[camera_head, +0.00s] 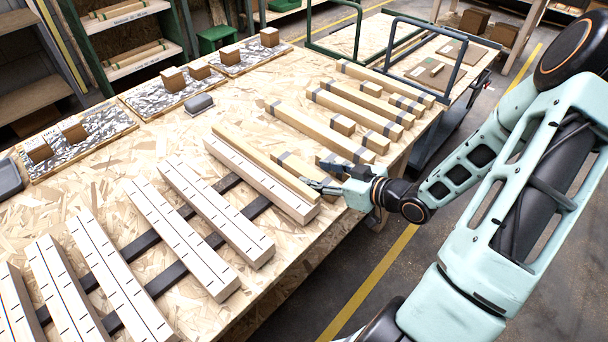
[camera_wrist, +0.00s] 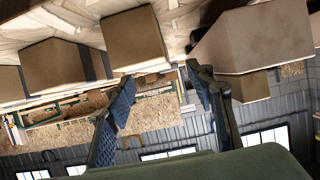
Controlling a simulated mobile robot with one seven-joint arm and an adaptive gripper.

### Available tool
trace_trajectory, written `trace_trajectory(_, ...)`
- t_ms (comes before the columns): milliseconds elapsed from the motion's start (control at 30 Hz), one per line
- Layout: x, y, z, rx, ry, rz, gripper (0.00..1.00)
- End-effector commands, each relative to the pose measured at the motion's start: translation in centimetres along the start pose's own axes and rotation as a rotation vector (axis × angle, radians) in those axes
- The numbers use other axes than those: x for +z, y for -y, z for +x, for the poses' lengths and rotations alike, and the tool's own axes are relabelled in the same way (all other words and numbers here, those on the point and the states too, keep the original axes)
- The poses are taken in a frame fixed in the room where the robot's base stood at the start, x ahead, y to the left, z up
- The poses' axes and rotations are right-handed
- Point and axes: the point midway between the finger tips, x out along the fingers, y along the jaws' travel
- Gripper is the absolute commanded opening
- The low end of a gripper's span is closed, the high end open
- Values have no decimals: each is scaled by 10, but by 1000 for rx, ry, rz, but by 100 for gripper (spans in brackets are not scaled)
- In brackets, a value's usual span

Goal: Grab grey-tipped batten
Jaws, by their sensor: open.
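Several wooden battens with grey bands lie on the right part of the chipboard bench. They include a long grey-banded batten (camera_head: 345,110) towards the back and a short one (camera_head: 292,164) beside my gripper. My gripper (camera_head: 325,186) is at the bench's near edge, by the ends of the nearest battens, and partly hides them. In the wrist view my gripper (camera_wrist: 162,88) is open, with nothing between its fingers. A batten end (camera_wrist: 134,38) shows above the left finger, and a larger end (camera_wrist: 252,40) is above and right of the right finger. Grey bands show beside the left ends.
Pale slotted beams (camera_head: 215,212) lie across dark strips on the left of the bench. A plain batten (camera_head: 262,163) rests along the rightmost beam. Foil-covered trays with small blocks (camera_head: 172,79) line the back. A cart (camera_head: 440,65) stands beyond the right edge.

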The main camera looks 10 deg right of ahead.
Motion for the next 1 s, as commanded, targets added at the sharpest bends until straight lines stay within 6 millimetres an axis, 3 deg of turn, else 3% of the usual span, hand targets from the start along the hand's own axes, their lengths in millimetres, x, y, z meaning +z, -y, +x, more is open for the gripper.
trace_trajectory(500, 4, -5, 58, -1, 2, 0, 49)
trace_trajectory(767, 3, -6, 62, 2, 3, 1, 49)
trace_trajectory(1000, 3, -6, 62, 1, 3, 1, 26)
